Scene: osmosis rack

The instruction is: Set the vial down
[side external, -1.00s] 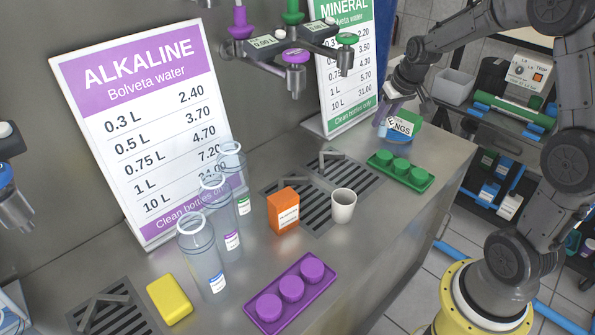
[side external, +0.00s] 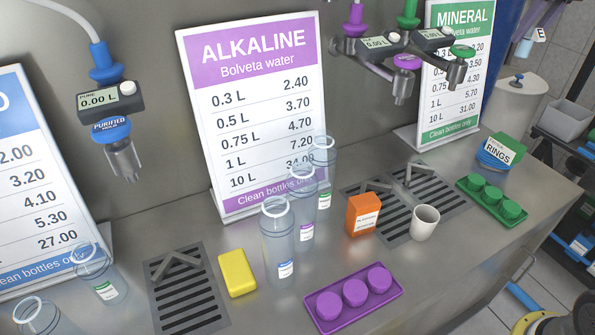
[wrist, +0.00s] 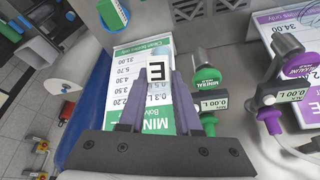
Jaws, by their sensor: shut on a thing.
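My gripper (side external: 545,12) is at the top right of the side view, high above the counter, with only its purple fingers in sight. It is shut on a small pale blue vial (side external: 524,47) with a white label marked E. In the wrist view the purple fingers (wrist: 158,85) stand either side of the E label (wrist: 156,72). The rest of the vial is hard to make out there. The vial is in the air, clear of the counter (side external: 440,275).
Below stand a green RINGS box (side external: 505,148), a grey-white tank (side external: 515,105) and a green cap tray (side external: 490,200). The MINERAL sign (side external: 452,75) and taps (side external: 400,75) are to the left. Bottles (side external: 278,245), a cup (side external: 424,223) and a purple cap tray (side external: 352,300) occupy the counter's middle.

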